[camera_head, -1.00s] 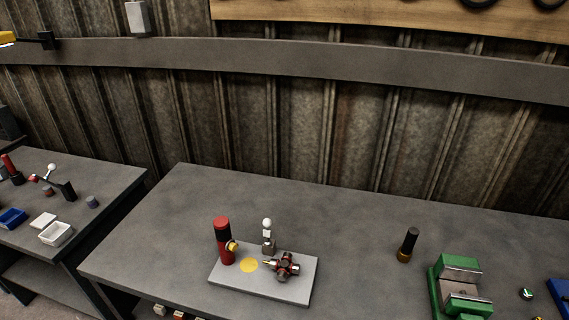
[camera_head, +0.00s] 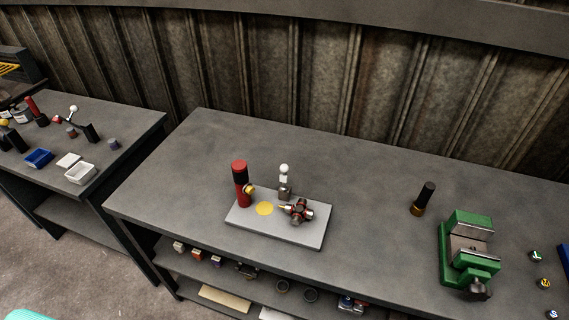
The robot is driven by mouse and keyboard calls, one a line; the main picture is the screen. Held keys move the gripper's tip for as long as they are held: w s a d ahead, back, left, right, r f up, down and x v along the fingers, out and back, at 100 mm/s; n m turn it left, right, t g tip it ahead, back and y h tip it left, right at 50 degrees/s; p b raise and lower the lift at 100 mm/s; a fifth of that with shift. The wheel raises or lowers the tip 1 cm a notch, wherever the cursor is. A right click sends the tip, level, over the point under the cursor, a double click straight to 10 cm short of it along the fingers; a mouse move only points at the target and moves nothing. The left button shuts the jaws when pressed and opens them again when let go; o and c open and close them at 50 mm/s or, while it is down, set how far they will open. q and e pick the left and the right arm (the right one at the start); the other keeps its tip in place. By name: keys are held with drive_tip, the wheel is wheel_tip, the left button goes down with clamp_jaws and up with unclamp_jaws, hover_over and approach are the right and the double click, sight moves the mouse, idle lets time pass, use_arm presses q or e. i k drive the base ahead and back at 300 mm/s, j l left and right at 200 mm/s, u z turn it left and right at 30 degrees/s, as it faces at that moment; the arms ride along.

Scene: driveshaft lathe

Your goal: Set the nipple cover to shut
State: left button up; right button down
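A grey plate (camera_head: 290,232) lies on the workbench (camera_head: 350,180). On it stand a red and black cylinder (camera_head: 241,185) with a small yellow part at its side, and a post with a white knob (camera_head: 284,170). A flat yellow disc (camera_head: 264,209) lies on the plate between them. A cross-shaped metal joint with red bands (camera_head: 299,211) sits right of the disc, with a small yellowish tip pointing left. I cannot tell which small part is the nipple cover or how it is set. Neither gripper is in view.
A black cylinder with a brass base (camera_head: 423,199) and a green vise (camera_head: 468,249) stand to the right. A left bench holds a blue tray (camera_head: 39,158) and white tray (camera_head: 80,174). A lower shelf holds small parts. The bench behind the plate is clear.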

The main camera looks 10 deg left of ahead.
sight(283, 168)
drive_tip(key=i+l+u, duration=0.1)
drive_tip(key=l+u, duration=0.65)
drive_tip(key=u, duration=0.15)
